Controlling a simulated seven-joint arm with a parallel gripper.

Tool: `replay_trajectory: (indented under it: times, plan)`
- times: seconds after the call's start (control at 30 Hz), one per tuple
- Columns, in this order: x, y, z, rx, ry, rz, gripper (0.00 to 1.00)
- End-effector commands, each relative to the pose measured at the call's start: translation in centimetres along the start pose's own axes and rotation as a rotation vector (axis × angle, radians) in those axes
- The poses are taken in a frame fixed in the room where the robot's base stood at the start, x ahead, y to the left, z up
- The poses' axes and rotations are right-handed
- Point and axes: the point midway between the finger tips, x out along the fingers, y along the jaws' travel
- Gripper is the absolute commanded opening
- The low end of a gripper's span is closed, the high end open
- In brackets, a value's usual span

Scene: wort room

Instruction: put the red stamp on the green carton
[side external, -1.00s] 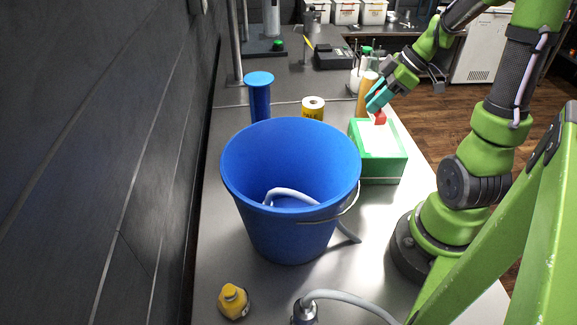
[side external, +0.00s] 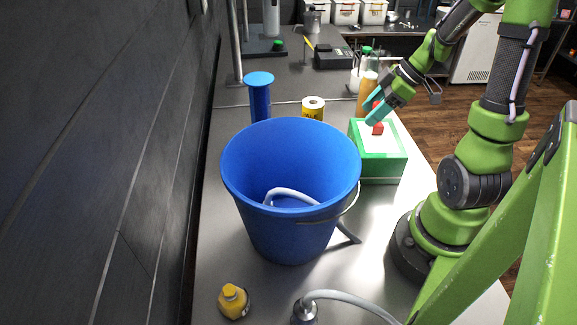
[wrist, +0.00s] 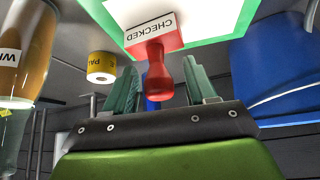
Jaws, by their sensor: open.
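The red stamp (side external: 378,129) stands upright on the white top of the green carton (side external: 382,167). In the wrist view the stamp (wrist: 153,52) has a "CHECKED" label on its base block, and its rounded handle lies between my fingers. My gripper (side external: 374,110) is open, with its teal fingers on either side of the handle; in the wrist view (wrist: 160,85) gaps show between the handle and both fingers. The fingers partly hide the handle in the side view. The carton's white top and green rim (wrist: 225,35) also show in the wrist view.
A large blue bucket (side external: 290,175) stands just left of the carton. A yellow-labelled roll (side external: 313,108), an amber bottle (side external: 366,95) and a blue cylinder (side external: 259,98) stand behind.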

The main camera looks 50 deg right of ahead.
Motion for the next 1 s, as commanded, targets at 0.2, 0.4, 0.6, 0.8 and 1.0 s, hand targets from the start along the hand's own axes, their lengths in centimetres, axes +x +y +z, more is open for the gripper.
replay_trajectory:
  times: [0.2, 0.4, 0.6, 0.8, 1.0]
  plan:
    - [-1.4, 0.1, -0.2, -0.003, 0.001, 0.005, 0.56]
    - [-5.6, 0.1, -0.2, -0.003, 0.0, 0.007, 0.56]
    - [-9.7, 0.1, -0.2, 0.0, -0.001, 0.005, 0.56]
    - [-11.8, 0.0, -0.2, 0.0, -0.001, 0.001, 0.56]
    - [-11.2, -1.4, -2.5, 0.062, -0.028, -0.005, 0.56]
